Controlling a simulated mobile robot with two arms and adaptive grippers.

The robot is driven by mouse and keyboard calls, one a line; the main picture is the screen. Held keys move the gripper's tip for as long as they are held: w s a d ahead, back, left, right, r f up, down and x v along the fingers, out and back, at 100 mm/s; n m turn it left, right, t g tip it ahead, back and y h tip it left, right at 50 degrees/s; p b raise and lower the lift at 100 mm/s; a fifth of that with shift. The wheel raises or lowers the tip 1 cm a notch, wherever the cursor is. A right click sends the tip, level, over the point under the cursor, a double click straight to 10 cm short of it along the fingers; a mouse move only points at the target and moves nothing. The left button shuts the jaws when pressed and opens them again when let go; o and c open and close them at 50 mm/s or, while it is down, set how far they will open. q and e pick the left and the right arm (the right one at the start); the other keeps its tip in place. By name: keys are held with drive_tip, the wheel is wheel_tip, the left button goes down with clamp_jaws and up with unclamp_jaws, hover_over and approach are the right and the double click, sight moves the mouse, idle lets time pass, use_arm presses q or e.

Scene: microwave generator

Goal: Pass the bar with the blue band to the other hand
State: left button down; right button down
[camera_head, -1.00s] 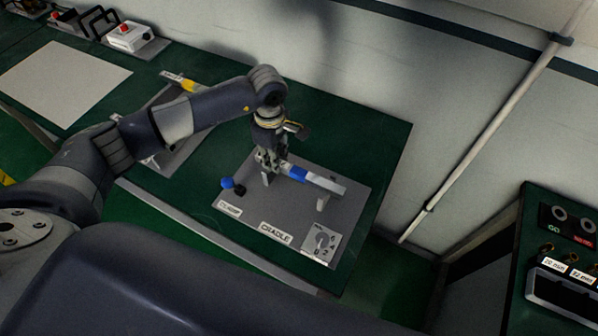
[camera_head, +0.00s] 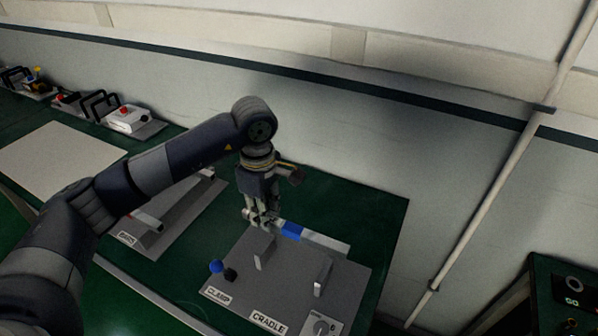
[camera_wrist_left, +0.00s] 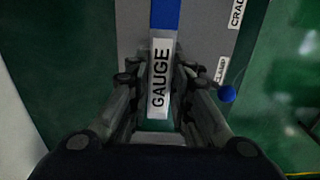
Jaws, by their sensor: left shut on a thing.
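The bar with the blue band (camera_head: 325,241) is light grey, with the blue band (camera_head: 291,231) partway along it. My left gripper (camera_head: 262,217) is shut on the bar near its left end. The bar is held roughly level, a little above the two upright posts of the grey cradle plate (camera_head: 290,285). In the left wrist view the bar (camera_wrist_left: 161,75) runs between the fingers of my left gripper (camera_wrist_left: 150,78), with a white label reading GAUGE and the blue band beyond it. My right gripper is out of view.
The cradle plate carries CLAMP and CRADLE labels, a blue-knobbed lever (camera_head: 216,266) and a dial (camera_head: 322,328). Another grey plate (camera_head: 185,215) lies left of it on the green table (camera_head: 375,215). A wall stands behind. A separate dark green unit (camera_head: 565,290) is at the right.

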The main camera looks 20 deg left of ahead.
use_arm(q)
drive_tip(key=shift+r, duration=0.2)
drive_tip(key=shift+s+d+f+m+b, duration=0.35)
drive_tip(key=shift+s+m+b, duration=0.2)
drive_tip(key=shift+m, duration=0.35)
drive_tip(key=s+d+f+m+b, duration=0.1)
drive_tip(key=s+f+m+b, duration=0.1)
drive_tip(key=s+m, duration=0.3)
drive_tip(key=s+d+f+m+b, duration=0.2)
drive_tip(key=s+m, duration=0.4)
drive_tip(key=m, duration=0.3)
drive_tip(key=shift+d+m+b, duration=0.15)
drive_tip(key=shift+m+b, duration=0.15)
drive_tip(key=shift+b, duration=0.5)
